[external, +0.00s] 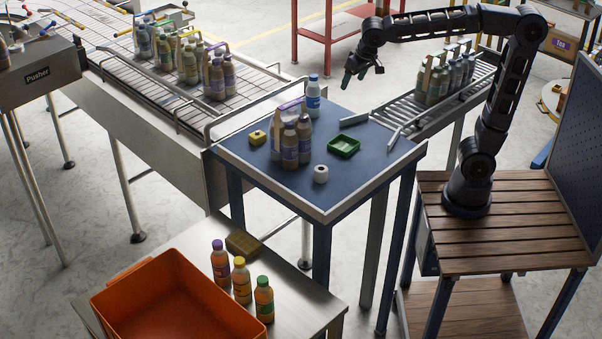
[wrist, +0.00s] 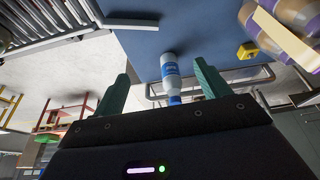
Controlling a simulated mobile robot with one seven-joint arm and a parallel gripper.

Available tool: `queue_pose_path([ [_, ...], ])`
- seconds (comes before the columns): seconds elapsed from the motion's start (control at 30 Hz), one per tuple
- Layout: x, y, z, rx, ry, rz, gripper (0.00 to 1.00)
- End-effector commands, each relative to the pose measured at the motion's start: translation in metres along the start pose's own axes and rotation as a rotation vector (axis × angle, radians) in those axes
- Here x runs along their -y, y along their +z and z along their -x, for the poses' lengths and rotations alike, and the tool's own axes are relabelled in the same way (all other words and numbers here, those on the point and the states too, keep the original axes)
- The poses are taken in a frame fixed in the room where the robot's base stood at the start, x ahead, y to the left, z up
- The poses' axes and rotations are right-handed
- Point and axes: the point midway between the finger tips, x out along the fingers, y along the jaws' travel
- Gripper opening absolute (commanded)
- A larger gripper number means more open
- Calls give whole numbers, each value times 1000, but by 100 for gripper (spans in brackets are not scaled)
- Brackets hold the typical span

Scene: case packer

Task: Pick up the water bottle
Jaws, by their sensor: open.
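The water bottle (external: 313,96), white with a blue label and blue cap, stands upright at the back edge of the blue table. In the wrist view the bottle (wrist: 171,70) appears between the two green fingers, beyond their tips, with its cap partly behind the gripper's body. My gripper (external: 363,73) is open and empty. In the external view it hangs in the air to the right of the bottle and higher, apart from it. The gripper (wrist: 161,71) also shows open in the wrist view.
On the blue table (external: 243,164) are a carrier of brown bottles (external: 290,146) close to the water bottle, a yellow block (external: 257,138), a green tray (external: 343,146) and a white roll (external: 321,174). A roller conveyor (external: 402,112) with bottles lies below my arm.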

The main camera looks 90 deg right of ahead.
Motion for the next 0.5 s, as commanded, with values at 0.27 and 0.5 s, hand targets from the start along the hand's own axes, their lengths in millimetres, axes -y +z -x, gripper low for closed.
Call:
queue_pose_path([
  [0.27,22,-84,-28,-23,94,-236,75],
  [0.5,29,-119,-43,-42,134,-347,75],
])
